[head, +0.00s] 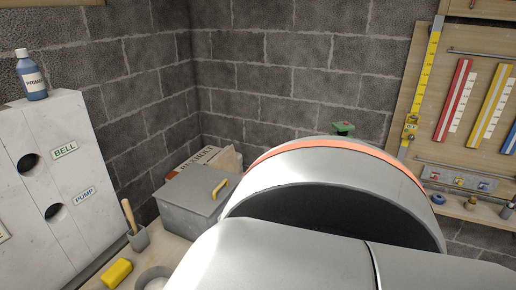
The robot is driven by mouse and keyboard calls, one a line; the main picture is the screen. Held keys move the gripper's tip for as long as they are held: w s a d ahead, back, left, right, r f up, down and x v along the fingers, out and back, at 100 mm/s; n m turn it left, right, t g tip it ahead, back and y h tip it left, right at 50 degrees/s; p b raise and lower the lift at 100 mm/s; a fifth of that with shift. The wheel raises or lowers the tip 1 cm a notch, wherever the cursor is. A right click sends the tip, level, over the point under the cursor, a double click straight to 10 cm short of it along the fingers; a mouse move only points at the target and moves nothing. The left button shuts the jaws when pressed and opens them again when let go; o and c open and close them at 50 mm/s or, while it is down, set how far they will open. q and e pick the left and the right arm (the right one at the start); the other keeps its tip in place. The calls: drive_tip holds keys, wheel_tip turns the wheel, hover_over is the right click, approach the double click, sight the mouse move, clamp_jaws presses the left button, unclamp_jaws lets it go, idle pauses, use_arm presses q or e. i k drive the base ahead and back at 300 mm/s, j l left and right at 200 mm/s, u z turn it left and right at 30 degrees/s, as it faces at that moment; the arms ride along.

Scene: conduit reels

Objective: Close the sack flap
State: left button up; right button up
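Behind a grey lidded box is a pale, printed packet (192,163), mostly hidden; it may be the sack. A tan piece (229,159) stands up at its right side; I cannot tell whether it is the flap or whether it is open. A large light-grey curved body with an orange band, which looks like my own arm, fills the lower middle and right and hides much of the bench. Neither of my grippers shows.
The grey box (188,206) has a yellow handle. In front are a brush in a grey cup (139,238) and a yellow block (116,273). A white cabinet (70,140) with a blue bottle (31,76) stands left. A tool board (470,60) hangs right.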

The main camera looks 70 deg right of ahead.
sight(227, 160)
drive_tip(key=z, duration=2.25)
drive_tip(key=l+u, duration=0.15)
drive_tip(key=u, duration=0.8)
drive_tip(key=k+l+u, duration=0.1)
drive_tip(key=l+u, duration=0.35)
drive_tip(key=k+l+u, duration=0.2)
drive_tip(key=l+u, duration=0.25)
drive_tip(key=j, duration=0.05)
